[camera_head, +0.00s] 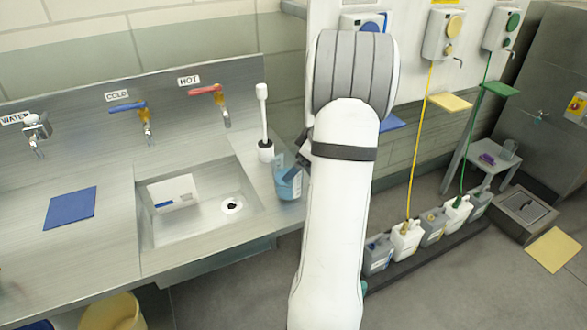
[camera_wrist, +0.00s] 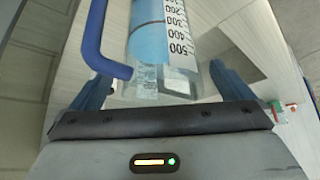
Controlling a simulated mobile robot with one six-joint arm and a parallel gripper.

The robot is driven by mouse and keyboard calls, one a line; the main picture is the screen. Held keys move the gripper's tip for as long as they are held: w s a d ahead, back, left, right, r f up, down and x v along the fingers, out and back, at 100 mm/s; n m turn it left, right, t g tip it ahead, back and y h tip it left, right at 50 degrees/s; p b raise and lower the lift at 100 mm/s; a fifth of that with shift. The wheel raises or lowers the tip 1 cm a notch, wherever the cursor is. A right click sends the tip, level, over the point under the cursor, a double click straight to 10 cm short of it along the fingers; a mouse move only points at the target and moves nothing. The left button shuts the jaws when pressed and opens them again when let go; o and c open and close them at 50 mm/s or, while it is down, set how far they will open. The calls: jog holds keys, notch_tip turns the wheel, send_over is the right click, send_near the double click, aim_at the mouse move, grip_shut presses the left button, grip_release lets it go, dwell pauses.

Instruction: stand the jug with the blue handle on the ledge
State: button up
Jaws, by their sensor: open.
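The jug with the blue handle (camera_head: 288,186) stands on the steel counter, right of the sink, partly hidden by my arm. In the wrist view the clear jug (camera_wrist: 165,82) has printed measuring marks and blue contents, with its blue handle (camera_wrist: 94,40) on the left. My gripper (camera_wrist: 163,88) is open, with one finger on each side of the jug near its rim. In the head view my gripper (camera_head: 298,160) is mostly hidden behind my arm. Small blue (camera_head: 392,123), yellow (camera_head: 450,102) and green (camera_head: 501,89) ledges stick out below wall dispensers; I cannot tell which is meant.
A white brush in its holder (camera_head: 264,150) stands just behind the jug. The sink (camera_head: 205,225) lies to the left, with several taps behind it. Several canisters (camera_head: 407,240) stand in a row on the floor. A small side table (camera_head: 478,163) stands at the right.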

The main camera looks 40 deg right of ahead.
jog(key=b+v, duration=0.1)
jog(key=v, duration=0.8)
jog(key=s+a+r+m+g+h, duration=0.1)
jog(key=a, duration=1)
jog(key=s+a+r+m+g, duration=0.1)
jog(key=a+m+g, duration=0.1)
jog(key=a, duration=0.9)
jog(key=s+a+f+m+h, duration=0.2)
jog(key=s+a+m, duration=0.1)
jog(key=s+a, duration=0.9)
jog(key=shift+s+a+f, duration=0.2)
jog(key=shift+f, duration=0.05)
